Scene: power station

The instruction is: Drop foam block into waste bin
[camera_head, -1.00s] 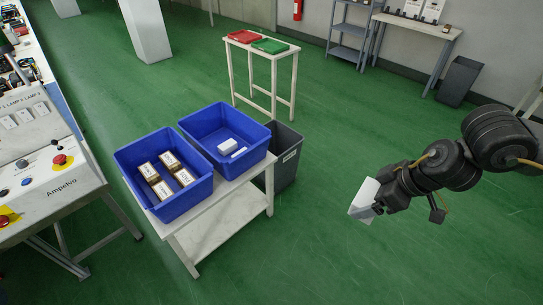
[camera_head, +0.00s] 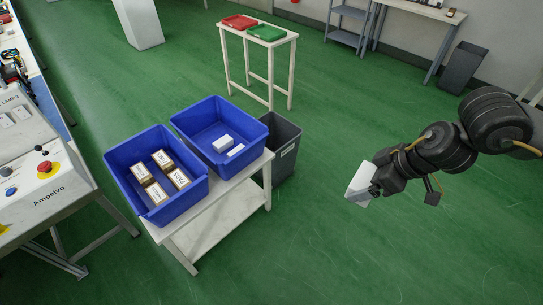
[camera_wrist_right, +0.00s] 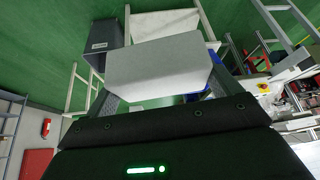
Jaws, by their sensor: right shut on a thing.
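My right gripper (camera_head: 374,190) is shut on a white foam block (camera_head: 360,183) and holds it over open green floor, to the right of the grey waste bin. In the right wrist view the foam block (camera_wrist_right: 158,66) fills the middle, between the fingers. The grey waste bin (camera_head: 287,150) stands on the floor behind the right end of the white cart, partly hidden by the cart and a blue tote. The bin also shows in the right wrist view (camera_wrist_right: 101,44) at upper left. My left gripper is not in view.
Two blue totes stand on the white cart (camera_head: 200,215): the left tote (camera_head: 112,172) holds several boxes, the right tote (camera_head: 185,122) white pieces. A white stand (camera_head: 290,75) with red and green lids is behind. Another dark bin (camera_head: 462,68) stands at the far right.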

